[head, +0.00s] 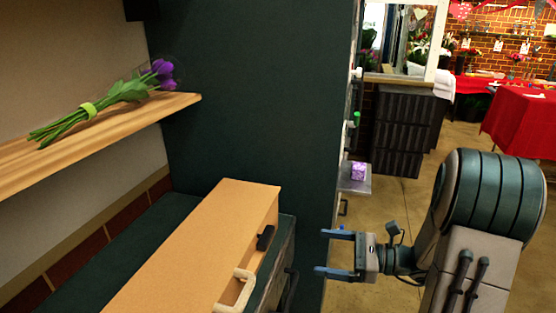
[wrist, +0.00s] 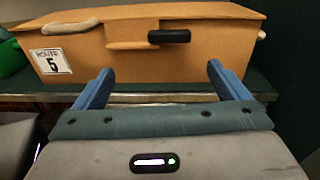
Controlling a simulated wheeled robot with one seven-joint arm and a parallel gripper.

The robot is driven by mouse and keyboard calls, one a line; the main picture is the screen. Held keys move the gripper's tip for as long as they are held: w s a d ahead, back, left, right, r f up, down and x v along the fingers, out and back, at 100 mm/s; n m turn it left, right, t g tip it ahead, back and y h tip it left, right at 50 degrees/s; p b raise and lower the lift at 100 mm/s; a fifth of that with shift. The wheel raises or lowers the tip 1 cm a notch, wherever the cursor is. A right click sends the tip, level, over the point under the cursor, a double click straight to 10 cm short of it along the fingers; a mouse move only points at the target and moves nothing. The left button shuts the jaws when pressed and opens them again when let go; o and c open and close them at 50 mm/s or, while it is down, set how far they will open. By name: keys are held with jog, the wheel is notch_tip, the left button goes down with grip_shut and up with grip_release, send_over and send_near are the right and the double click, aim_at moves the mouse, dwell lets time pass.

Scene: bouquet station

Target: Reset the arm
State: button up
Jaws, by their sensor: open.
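My gripper (head: 338,253) is open and empty in the head view, held in the air to the right of the dark cabinet. Its two blue fingers point left. In the wrist view my gripper (wrist: 158,88) shows its blue fingers spread apart, with nothing between them. Beyond the fingertips is a closed orange-tan box (wrist: 100,50) with a black latch, rope handles and a "Route 5" label. The same box (head: 190,250) sits on the dark green counter in the head view. The gripper is apart from the box.
A bouquet of purple flowers (head: 105,100) lies on a wooden shelf (head: 60,150) at left. A tall dark green panel (head: 255,110) stands behind the box. A small purple item (head: 358,171) sits on a side ledge. Red-covered tables (head: 520,120) stand far right; open floor lies between.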

jog(key=s+a+r+n+g+h+p, duration=0.3)
jog(key=s+a+n+g+h, duration=0.4)
jog(key=s+n, duration=0.35)
jog(key=s+d+r+n+t+h+p, duration=0.3)
jog(key=s+d+r+n+h+p, duration=0.1)
jog(key=n+h, duration=0.5)
jog(key=shift+s+d+r+n+t, duration=0.4)
jog(key=shift+s+d+r+n, duration=0.1)
jog(key=shift+s+r+n, duration=0.35)
